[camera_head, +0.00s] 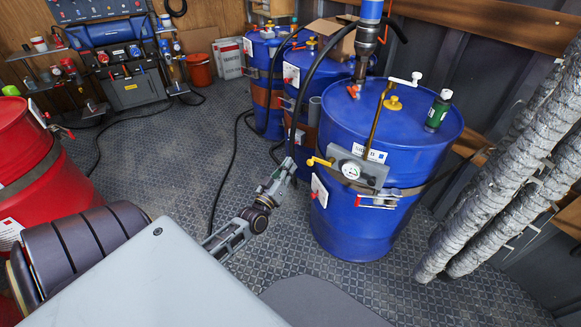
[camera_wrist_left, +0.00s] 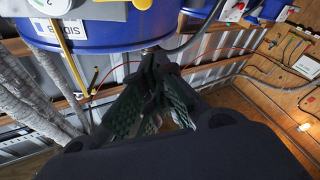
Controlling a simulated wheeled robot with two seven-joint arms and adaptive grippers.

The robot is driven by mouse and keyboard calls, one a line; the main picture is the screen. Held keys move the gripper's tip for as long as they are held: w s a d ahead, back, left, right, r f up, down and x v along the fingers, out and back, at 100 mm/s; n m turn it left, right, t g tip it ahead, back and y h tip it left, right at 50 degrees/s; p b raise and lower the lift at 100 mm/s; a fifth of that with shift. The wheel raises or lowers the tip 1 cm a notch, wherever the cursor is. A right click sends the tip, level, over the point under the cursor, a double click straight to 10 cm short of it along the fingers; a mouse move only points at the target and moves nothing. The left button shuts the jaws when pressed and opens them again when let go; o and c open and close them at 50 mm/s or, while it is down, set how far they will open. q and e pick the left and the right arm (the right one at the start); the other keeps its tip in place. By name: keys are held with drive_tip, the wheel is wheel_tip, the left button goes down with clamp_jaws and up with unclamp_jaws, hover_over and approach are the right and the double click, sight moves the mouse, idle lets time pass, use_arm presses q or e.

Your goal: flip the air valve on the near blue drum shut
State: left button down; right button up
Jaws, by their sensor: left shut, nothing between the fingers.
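The near blue drum (camera_head: 395,120) stands upright right of centre. A grey panel on its upper front carries a round gauge (camera_head: 351,170) and a yellow lever (camera_head: 318,162) on its left end, apparently the air valve's handle. The lever sticks out to the left. In the wrist view the drum (camera_wrist_left: 95,35) is at the upper left, with the yellow lever (camera_wrist_left: 142,4) cut by the top edge. My left gripper (camera_head: 282,178) is shut and empty, left of the lever and apparently apart from it. Its dark fingers (camera_wrist_left: 152,90) fill the wrist view's middle. My right gripper is not in view.
A red-handled valve (camera_head: 378,201) sits below the panel. A green bottle (camera_head: 438,110) and a pump (camera_head: 367,40) are on the drum's top. Black hoses hang behind my gripper. More blue drums (camera_head: 262,85) stand behind. Wrapped grey pipes (camera_head: 500,180) are at right. Floor ahead is clear.

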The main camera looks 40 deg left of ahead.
use_arm(q)
drive_tip(key=w+f+b, duration=0.1)
drive_tip(key=w+b, duration=0.1)
drive_tip(key=w, duration=0.6)
drive_tip(key=shift+w+d+f, duration=0.2)
drive_tip(key=shift+d+f, duration=0.05)
drive_tip(key=shift+f, duration=0.05)
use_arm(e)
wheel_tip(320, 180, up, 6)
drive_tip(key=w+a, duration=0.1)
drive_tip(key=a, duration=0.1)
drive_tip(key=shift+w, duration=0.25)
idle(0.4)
use_arm(q)
drive_tip(key=shift+f+n, duration=0.15)
drive_tip(key=shift+n, duration=0.15)
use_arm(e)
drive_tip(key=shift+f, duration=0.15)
